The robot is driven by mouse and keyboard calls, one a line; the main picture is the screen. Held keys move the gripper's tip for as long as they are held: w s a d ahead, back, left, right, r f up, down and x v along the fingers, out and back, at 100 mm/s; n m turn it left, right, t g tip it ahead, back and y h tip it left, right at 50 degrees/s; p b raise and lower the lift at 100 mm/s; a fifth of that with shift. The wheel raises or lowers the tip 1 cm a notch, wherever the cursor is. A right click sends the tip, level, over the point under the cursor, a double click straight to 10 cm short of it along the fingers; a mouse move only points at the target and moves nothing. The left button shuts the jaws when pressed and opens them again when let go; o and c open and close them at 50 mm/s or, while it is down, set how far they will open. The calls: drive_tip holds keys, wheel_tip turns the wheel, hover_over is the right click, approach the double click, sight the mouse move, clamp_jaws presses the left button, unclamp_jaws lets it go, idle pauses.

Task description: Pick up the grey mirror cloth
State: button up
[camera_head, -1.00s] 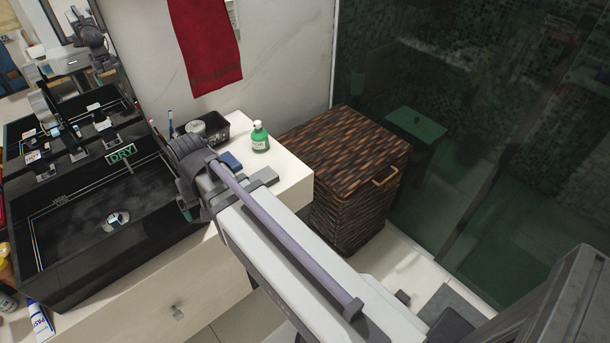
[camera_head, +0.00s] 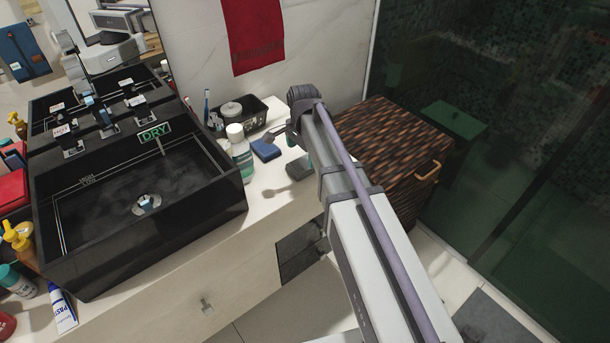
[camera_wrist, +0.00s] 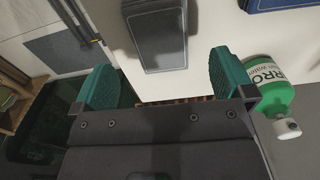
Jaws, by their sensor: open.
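The grey mirror cloth (camera_wrist: 155,35) is a dark grey folded rectangle lying flat on the pale counter in the wrist view. In the head view a small part of the grey cloth (camera_head: 299,168) shows beside my arm, which hides the rest. My gripper (camera_wrist: 165,76) is open and empty; its two green fingers stand apart, with the cloth's near end seen between and just beyond them. I cannot tell the height gap between fingers and cloth. In the head view the fingers are mostly hidden by my wrist.
A blue folded cloth (camera_head: 265,149) lies beside the grey one. A green bottle (camera_wrist: 268,85) is close to the right finger in the wrist view. A black tray (camera_head: 256,118) and wicker hamper (camera_head: 400,140) are behind.

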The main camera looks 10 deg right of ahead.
sight(304, 163)
wheel_tip(304, 163, down, 6)
drive_tip(key=b, duration=0.5)
drive_tip(key=shift+r, duration=0.45)
drive_tip(key=c, duration=1)
drive_tip(key=shift+o, duration=0.2)
wheel_tip(304, 163, up, 10)
drive_tip(key=p, duration=1)
drive_tip(key=shift+r+p, duration=0.2)
drive_tip(key=shift+p, duration=0.1)
drive_tip(key=shift+f, duration=0.2)
